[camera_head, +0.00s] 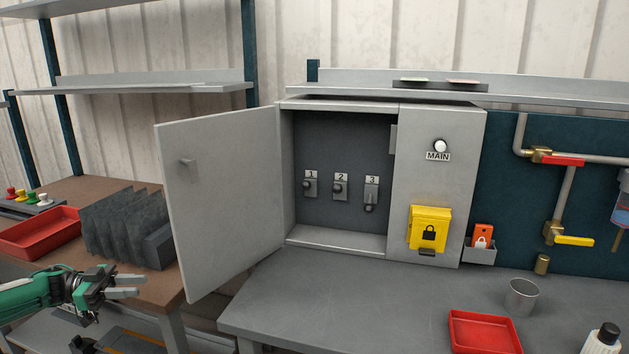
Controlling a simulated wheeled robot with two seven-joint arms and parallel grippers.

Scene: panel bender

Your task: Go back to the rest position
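My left gripper (136,286) is at the lower left, on a green and black arm that comes in from the left edge. Its two grey fingers point right with a gap between them, and nothing shows in the gap. It is in front of the brown bench and left of the open cabinet door, apart from both as far as I can see. My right gripper is out of view. The grey cabinet (445,180) has its door (222,200) swung wide open to the left. Inside are three numbered switches; the lever of switch 3 (371,194) points down.
A dark file rack (125,225) and a red tray (40,232) sit on the brown bench (160,284). The grey table (370,305) holds a metal cup (521,296), a red tray (484,332) and a bottle (602,340). Its front middle is clear. The door edge juts forward.

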